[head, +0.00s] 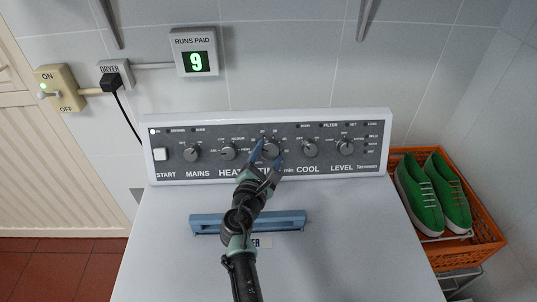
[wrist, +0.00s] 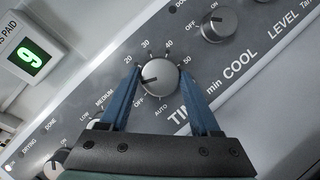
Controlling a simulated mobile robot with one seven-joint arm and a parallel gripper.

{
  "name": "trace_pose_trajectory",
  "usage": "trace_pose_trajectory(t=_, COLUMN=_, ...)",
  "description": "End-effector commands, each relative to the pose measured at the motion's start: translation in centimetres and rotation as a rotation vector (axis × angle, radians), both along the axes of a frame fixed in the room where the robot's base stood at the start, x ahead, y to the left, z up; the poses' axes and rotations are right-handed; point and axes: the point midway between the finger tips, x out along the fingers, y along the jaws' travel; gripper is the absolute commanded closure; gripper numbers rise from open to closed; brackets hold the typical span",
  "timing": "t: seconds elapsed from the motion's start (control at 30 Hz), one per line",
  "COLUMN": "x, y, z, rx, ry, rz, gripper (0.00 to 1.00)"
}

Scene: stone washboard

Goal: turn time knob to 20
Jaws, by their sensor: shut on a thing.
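The time knob (wrist: 158,78) is a round grey dial on the dark control panel, with TIME min lettered below it. In the wrist view its dark pointer mark points left, between OFF at lower left and 20 at upper left. The numbers 30, 40 and 50 run round its top to the right, and AUTO is below. My gripper (wrist: 160,75) has one blue finger on each side of the knob and is shut on it. In the head view my gripper (head: 267,150) reaches the panel's middle and partly covers the knob and the lettering.
The HEAT knob (head: 228,152) is close on the left and the COOL knob (head: 310,148) close on the right. A blue handle (head: 285,221) lies below my arm. A counter (head: 198,59) reads 9. An orange crate (head: 474,223) with green shoes stands at right.

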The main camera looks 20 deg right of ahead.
Motion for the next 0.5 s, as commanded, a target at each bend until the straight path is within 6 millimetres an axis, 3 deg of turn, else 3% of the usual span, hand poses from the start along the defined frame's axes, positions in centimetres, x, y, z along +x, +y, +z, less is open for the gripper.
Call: trace_pose_trajectory(t=0.5, x=0.19, y=0.2, z=0.34, rx=0.427, ry=-0.087, rz=-0.203, gripper=0.92)
